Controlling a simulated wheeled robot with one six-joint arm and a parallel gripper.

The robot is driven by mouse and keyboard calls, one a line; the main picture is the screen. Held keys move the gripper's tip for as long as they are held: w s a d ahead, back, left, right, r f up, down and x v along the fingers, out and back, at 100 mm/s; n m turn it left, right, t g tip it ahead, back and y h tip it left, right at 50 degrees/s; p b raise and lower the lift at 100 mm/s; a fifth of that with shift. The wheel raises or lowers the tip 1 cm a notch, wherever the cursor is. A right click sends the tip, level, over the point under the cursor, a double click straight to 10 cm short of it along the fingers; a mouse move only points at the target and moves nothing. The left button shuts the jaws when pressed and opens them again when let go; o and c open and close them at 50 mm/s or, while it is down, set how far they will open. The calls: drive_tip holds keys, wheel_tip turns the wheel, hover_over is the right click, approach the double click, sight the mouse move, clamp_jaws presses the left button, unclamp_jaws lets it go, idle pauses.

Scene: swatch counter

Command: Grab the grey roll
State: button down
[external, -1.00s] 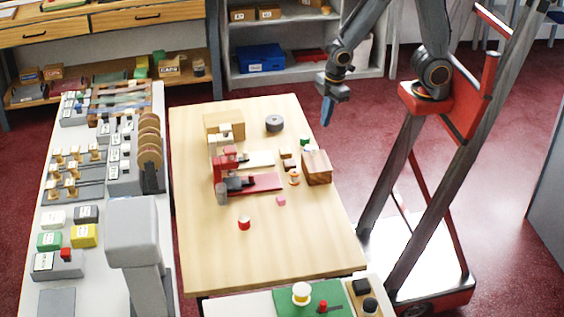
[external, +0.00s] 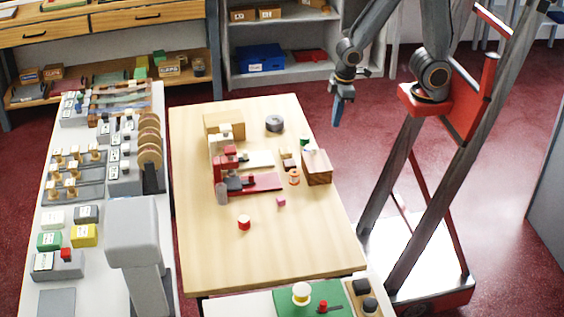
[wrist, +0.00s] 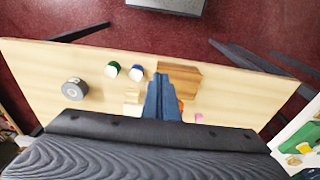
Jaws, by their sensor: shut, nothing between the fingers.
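The grey roll (external: 274,123) lies on the far part of the wooden table (external: 200,265), near its back edge. In the wrist view the grey roll (wrist: 74,90) is at the left, with a hole in its top. My gripper (external: 336,122) is in the air to the right of the roll, apart from it, by the table's right side. Its blue fingers (wrist: 161,80) are shut together and empty in the wrist view, where they overlap the wooden block.
A brown wooden block (external: 317,167) stands near the table's right edge. A red device (external: 230,172) stands left of the middle, with a cardboard box (external: 222,121) behind it. Small spools, such as the red one (external: 244,222), are scattered about. The table's front is mostly clear.

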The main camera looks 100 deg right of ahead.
idle(0.4)
drive_tip(key=c, duration=0.5)
unclamp_jaws()
drive_tip(key=shift+c, duration=0.2)
drive_tip(key=m+g+b, duration=0.1)
drive_tip(key=m+b, duration=0.6)
drive_tip(key=m, duration=1.1)
hover_over(275, 119)
drive_tip(key=f, duration=0.8)
drive_tip(key=shift+w+a, duration=0.25)
drive_tip(key=shift+w, duration=0.05)
drive_tip(key=shift+d+f+m, duration=0.25)
drive_tip(key=shift+d+m, duration=0.05)
drive_tip(key=shift+s+a+f+p, duration=0.1)
drive_tip(key=shift+f+p, duration=0.55)
drive_tip(key=shift+f, duration=1.2)
drive_tip(key=shift+s+f+p, duration=0.1)
drive_tip(key=shift+f+p, duration=0.55)
drive_tip(key=shift+f, duration=1.15)
